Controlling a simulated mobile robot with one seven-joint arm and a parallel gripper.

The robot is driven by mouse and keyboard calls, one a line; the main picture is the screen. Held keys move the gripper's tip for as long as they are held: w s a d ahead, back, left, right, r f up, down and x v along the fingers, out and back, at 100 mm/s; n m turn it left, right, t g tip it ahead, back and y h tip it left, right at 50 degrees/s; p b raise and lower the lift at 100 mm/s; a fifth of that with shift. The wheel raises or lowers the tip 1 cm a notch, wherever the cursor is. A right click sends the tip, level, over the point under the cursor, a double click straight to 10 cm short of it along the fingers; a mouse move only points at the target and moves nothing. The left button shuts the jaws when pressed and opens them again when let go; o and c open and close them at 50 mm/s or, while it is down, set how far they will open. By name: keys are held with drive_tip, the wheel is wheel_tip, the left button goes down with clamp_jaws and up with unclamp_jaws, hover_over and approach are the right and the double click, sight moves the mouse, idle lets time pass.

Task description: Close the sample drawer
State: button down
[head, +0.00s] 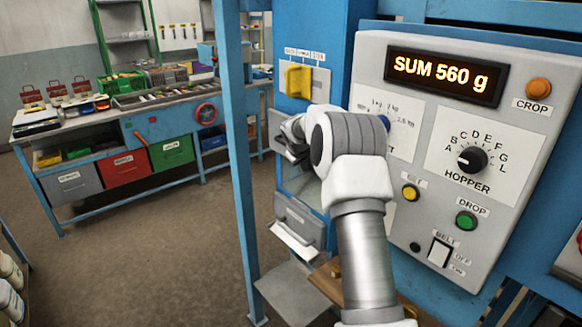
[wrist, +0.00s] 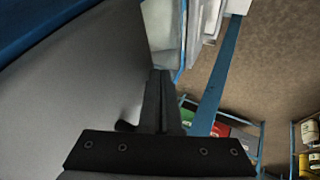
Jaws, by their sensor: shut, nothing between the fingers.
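A grey drawer-like box (head: 298,222) with a pale protruding lip or tray (head: 294,243) is on the blue machine frame, left of my arm in the head view. It looks like the sample drawer. My gripper (head: 287,140) is above the box, beside the control panel, and is partly hidden by my wrist. In the wrist view my gripper's fingers (wrist: 161,78) are together with nothing between them. I cannot tell whether they touch anything.
The control panel (head: 408,60) reads "SUM 560 g" and carries a hopper dial (head: 472,159), buttons and a belt switch. A yellow switch (head: 299,81) is above my gripper. A blue post (head: 237,170) stands to the left. Open floor (head: 150,230) reaches a workbench with coloured bins.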

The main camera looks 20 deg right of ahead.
drive_tip(key=shift+w+d+r, duration=0.1)
drive_tip(key=shift+w+d, duration=0.1)
drive_tip(key=shift+d, duration=0.65)
drive_tip(key=s+a+r+b, duration=0.3)
drive_tip(key=s+a+r, duration=0.3)
drive_tip(key=a+r, duration=0.1)
drive_tip(key=shift+s+a+r, duration=0.2)
drive_tip(key=shift+a+r, duration=0.15)
drive_tip(key=shift+r, duration=0.2)
